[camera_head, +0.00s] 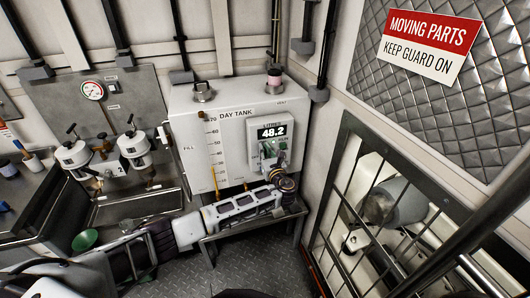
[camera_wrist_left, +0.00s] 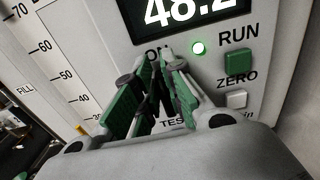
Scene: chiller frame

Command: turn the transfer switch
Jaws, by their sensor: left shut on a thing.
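The control box (camera_head: 284,140) is on the front of the white day tank (camera_head: 210,140); its display reads 48.2. My left gripper (camera_head: 270,160) reaches the box's lower face, below the display. In the left wrist view, its green-padded fingers (camera_wrist_left: 160,62) are closed together over the switch area, between the labels ON and TEST. They are shut on the transfer switch, which they mostly hide; only dark parts show between them. Its pointing direction cannot be read. A green lamp (camera_wrist_left: 199,48) is lit beside RUN. My right gripper is not in view.
A green button (camera_wrist_left: 237,62) and a pale ZERO button (camera_wrist_left: 236,100) sit close to the right of the fingers. A barred guard (camera_head: 345,200) stands at right. A sink bench with valves (camera_head: 75,155) is at left.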

